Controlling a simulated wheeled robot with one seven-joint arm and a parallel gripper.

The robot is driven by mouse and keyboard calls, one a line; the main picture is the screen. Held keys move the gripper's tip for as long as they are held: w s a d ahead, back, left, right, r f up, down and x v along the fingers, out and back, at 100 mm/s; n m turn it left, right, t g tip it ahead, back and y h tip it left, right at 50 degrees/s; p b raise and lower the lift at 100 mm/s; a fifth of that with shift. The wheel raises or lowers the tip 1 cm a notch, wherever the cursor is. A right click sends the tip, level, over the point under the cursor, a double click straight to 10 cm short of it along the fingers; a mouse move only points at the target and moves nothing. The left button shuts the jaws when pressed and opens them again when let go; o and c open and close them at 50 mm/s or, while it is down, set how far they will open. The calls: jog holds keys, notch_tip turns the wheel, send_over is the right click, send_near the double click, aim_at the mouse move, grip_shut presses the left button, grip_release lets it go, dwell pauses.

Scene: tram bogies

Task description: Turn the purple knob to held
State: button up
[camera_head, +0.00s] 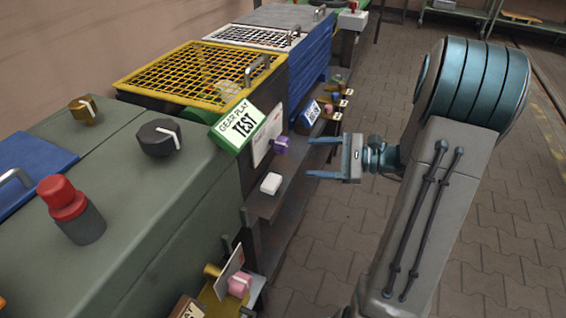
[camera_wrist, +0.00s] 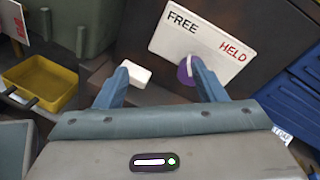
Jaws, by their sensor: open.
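The purple knob (camera_head: 281,145) sticks out from the front of the dark cabinet, below the green GEAR PLAY TEST sign. In the wrist view the knob (camera_wrist: 185,72) has a white pointer and sits under a white plate (camera_wrist: 205,38) marked FREE at left and HELD at right. My gripper (camera_head: 315,157) is open and empty, a little to the right of the knob in the head view. In the wrist view my gripper (camera_wrist: 158,72) has its right fingertip in front of the knob.
A white block (camera_head: 271,183) sits on the ledge below the knob. The green sign (camera_head: 240,127) stands above it. A blue sign and several small knobs lie farther along the front. A yellow bin (camera_wrist: 42,82) is at left in the wrist view.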

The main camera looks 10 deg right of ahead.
aim_at(287, 146)
jog(key=w+d+f+m+t+b, duration=0.2)
jog(key=w+d+f+m+t, duration=0.1)
jog(key=d+f, duration=0.15)
jog(key=x, duration=0.4)
jog(key=b+x, duration=0.1)
jog(key=x, duration=0.3)
jog(key=r+b+x, duration=0.1)
jog(key=x, duration=0.4)
jog(key=shift+w, duration=0.1)
jog(key=c, duration=1)
